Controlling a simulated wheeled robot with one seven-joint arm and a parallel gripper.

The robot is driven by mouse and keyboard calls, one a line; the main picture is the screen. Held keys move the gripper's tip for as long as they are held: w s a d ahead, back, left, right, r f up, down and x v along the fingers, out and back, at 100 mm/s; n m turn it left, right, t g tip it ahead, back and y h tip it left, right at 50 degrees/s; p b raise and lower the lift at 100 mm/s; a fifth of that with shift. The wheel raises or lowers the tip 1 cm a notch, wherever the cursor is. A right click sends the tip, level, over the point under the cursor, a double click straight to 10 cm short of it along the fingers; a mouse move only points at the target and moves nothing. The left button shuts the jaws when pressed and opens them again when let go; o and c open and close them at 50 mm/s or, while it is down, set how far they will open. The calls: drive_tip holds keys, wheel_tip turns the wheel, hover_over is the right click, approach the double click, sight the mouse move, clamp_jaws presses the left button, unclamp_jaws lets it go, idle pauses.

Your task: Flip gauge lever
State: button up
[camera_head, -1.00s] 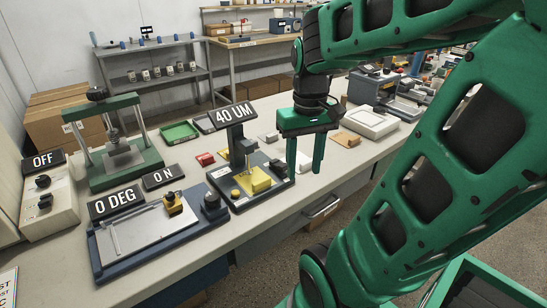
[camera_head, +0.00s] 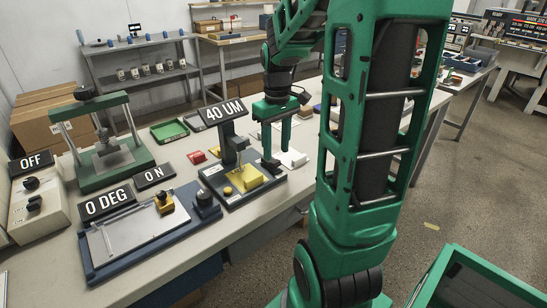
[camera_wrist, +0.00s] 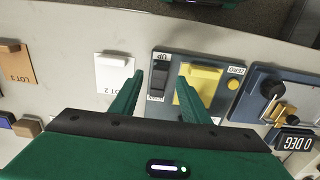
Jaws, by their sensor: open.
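The gauge has a dark blue base (camera_head: 236,197) with a yellow block (camera_head: 245,179) and a sign reading 40 UM (camera_head: 224,110). My gripper (camera_head: 277,152) is open and empty, fingers pointing down over the gauge's right side. In the wrist view the lever shows between the fingertips of my gripper (camera_wrist: 159,80). Contact cannot be told.
A plate with a 0 DEG sign (camera_head: 108,202) and a dark knob (camera_head: 205,201) stand left of the gauge. White LOT 2 piece (camera_wrist: 114,72) lies on the gauge's other side. A green press (camera_head: 108,160) and OFF box (camera_head: 36,207) are farther left.

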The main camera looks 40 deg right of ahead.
sight(278, 164)
drive_tip(key=shift+f, duration=1.9)
drive_tip(key=shift+c, duration=0.7)
drive_tip(key=c, duration=0.9)
drive_tip(key=shift+s+f+t, duration=0.2)
drive_tip(key=shift+s+t, duration=0.25)
drive_tip(key=shift+t, duration=0.55)
drive_tip(key=shift+s+a+f+t, duration=0.1)
drive_tip(key=shift+s+f+t, duration=0.15)
drive_tip(key=shift+t, duration=0.75)
drive_tip(key=o, duration=1)
drive_tip(key=shift+o, duration=0.2)
